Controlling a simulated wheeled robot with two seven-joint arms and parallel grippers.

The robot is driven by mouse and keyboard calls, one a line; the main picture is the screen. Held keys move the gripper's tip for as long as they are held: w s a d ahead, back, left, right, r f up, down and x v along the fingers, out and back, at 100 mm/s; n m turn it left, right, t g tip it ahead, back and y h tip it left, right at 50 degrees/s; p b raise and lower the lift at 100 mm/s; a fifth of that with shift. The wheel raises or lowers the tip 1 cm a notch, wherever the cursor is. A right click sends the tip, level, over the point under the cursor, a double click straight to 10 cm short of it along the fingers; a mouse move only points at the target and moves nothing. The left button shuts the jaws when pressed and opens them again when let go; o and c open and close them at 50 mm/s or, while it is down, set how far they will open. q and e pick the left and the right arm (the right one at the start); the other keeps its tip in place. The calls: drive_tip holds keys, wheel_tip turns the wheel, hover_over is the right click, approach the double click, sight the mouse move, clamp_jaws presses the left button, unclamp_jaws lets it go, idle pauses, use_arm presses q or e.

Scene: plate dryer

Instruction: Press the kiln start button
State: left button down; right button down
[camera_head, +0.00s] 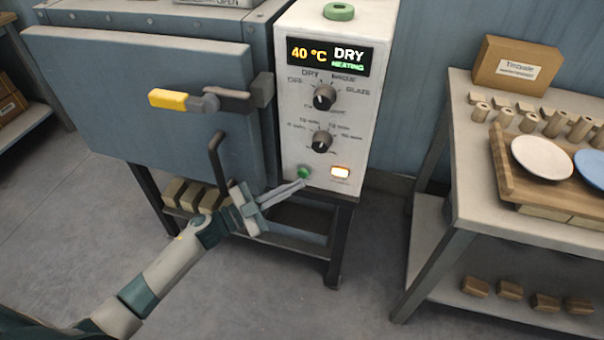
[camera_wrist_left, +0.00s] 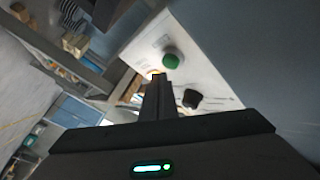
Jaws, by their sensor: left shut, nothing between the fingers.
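The kiln (camera_head: 150,100) stands at the left with its door shut. Its white control panel (camera_head: 300,120) has a lit display (camera_head: 329,55) reading 40 °C, DRY and HEATING. The round green button (camera_head: 304,172) is low on the panel, beside a glowing orange-white lamp (camera_head: 340,172). My left gripper (camera_head: 302,183) is shut and empty, its fingertips right at the lower edge of the green button; I cannot tell whether they touch it. The left wrist view shows the shut fingers (camera_wrist_left: 158,98) pointing toward the panel, with the green button (camera_wrist_left: 173,60) just beyond. My right gripper is not in view.
Two dark knobs (camera_head: 323,97) sit above the button. The yellow-tipped door handle (camera_head: 168,99) projects at the left. A green ring-like object (camera_head: 339,11) lies on the control box. A table (camera_head: 470,180) with a wooden tray (camera_head: 505,180) and plates stands right, across a gap.

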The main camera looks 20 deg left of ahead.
use_arm(q)
drive_tip(key=shift+s+p, duration=0.95)
drive_tip(key=shift+s, duration=1.55)
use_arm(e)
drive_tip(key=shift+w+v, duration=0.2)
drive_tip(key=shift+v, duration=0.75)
